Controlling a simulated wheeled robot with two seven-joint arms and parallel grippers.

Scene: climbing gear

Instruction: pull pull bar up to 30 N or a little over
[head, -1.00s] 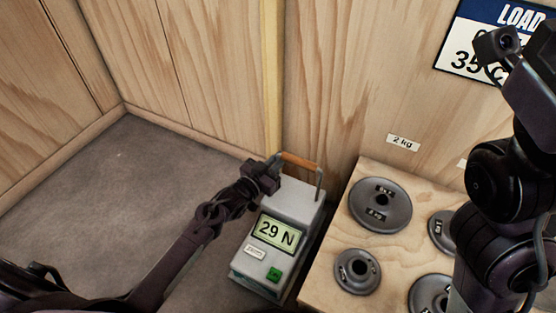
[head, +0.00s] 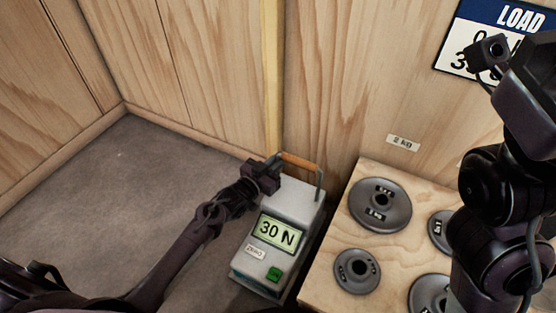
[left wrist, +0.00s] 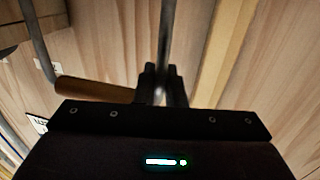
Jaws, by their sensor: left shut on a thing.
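The pull bar (head: 301,162) is a metal handle with an orange-brown grip on top of a grey force gauge box (head: 291,199). The gauge display (head: 277,232) reads 30 N. A green button (head: 273,274) sits low on its front. My left gripper (head: 270,166) is shut on the bar at its left end. In the left wrist view, the fingers (left wrist: 163,88) close around the metal rod of the bar, with the brown grip (left wrist: 95,90) to the left.
A wooden stand (head: 318,291) with several grey weight plates (head: 380,205) is right of the gauge. A "2 kg" label (head: 403,142) and a LOAD sign (head: 480,45) are on the wooden wall behind. The grey floor (head: 110,200) at left is clear.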

